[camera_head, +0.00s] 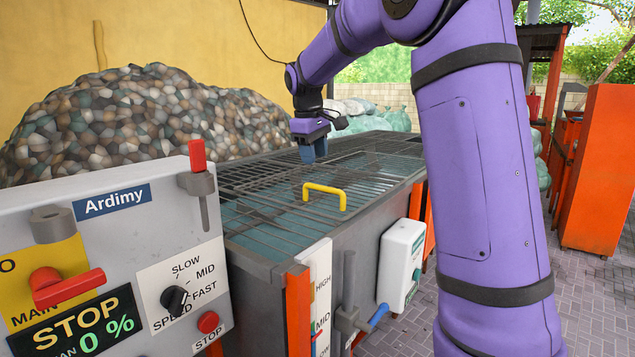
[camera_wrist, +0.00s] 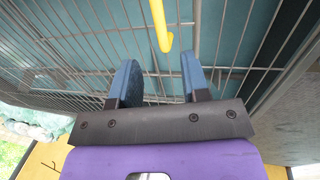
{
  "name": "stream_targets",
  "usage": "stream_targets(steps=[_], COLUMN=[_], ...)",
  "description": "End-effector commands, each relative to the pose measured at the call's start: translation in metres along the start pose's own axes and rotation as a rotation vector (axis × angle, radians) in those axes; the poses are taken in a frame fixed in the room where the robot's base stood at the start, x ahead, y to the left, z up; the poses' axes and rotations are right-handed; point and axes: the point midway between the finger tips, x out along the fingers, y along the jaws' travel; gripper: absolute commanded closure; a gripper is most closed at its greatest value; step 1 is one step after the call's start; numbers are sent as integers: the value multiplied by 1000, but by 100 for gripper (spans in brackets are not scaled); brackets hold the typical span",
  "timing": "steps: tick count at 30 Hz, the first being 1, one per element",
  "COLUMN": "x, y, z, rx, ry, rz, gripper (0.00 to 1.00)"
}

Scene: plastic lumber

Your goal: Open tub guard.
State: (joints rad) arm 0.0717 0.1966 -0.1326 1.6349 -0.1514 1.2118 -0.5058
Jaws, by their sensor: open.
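The tub guard (camera_head: 270,228) is a grey wire grid lying flat over the tub, with teal showing beneath it. It also fills much of the wrist view (camera_wrist: 75,45). A yellow handle (camera_head: 325,190) stands up from the guard near the front edge. In the wrist view the yellow handle (camera_wrist: 158,25) shows at the top, beyond the fingertips and roughly in line with the gap between them. My gripper (camera_head: 313,150) points down above the guard, behind the handle. In the wrist view its two blue fingers (camera_wrist: 160,78) are apart with nothing between them.
A grey control panel (camera_head: 130,215) with a red lever, dial and stop button stands at the front left. A white box (camera_head: 402,262) is on the tub's front side. A heap of mottled pieces (camera_head: 150,115) lies behind the tub. An orange cabinet (camera_head: 600,165) stands right. Paved floor there is partly clear.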

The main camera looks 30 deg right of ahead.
Motion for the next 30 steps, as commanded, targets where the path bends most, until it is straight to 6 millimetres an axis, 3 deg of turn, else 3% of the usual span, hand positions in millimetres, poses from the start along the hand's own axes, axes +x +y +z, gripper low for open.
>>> stream_targets(steps=[6,13,27,30], x=[41,72,83,83], y=[0,0,0,0], z=[0,0,0,0], rx=[1,1,1,1], ry=[-4,-2,0,0], rz=[-2,-1,0,0], gripper=[58,58,58,81])
